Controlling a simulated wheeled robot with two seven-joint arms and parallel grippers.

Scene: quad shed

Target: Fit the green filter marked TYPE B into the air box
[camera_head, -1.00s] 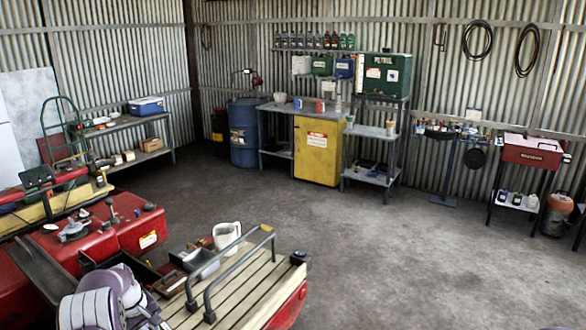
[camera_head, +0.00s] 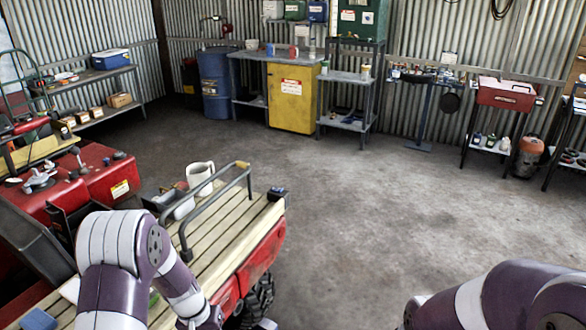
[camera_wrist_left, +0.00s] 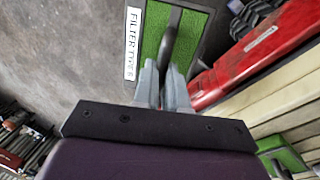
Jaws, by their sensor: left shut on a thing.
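A green filter (camera_wrist_left: 153,32) with a dark grey handle shows in the left wrist view. Its white side label reads "FILTER TYPE"; the last character is hard to read. My left gripper (camera_wrist_left: 164,82) is shut on the handle, with the filter beyond the fingertips and above the grey floor. In the head view my left arm reaches down at the lower left, and its fingers are out of sight. My right arm shows at the lower right, its gripper out of frame. A dark open box (camera_head: 68,217) stands by the red quad; I cannot tell whether it is the air box.
The slatted wooden rack (camera_head: 228,215) with a metal rail (camera_head: 190,222) lies beside my left arm. Another green piece (camera_wrist_left: 285,154) lies at lower right in the wrist view. The concrete floor (camera_head: 350,210) is clear.

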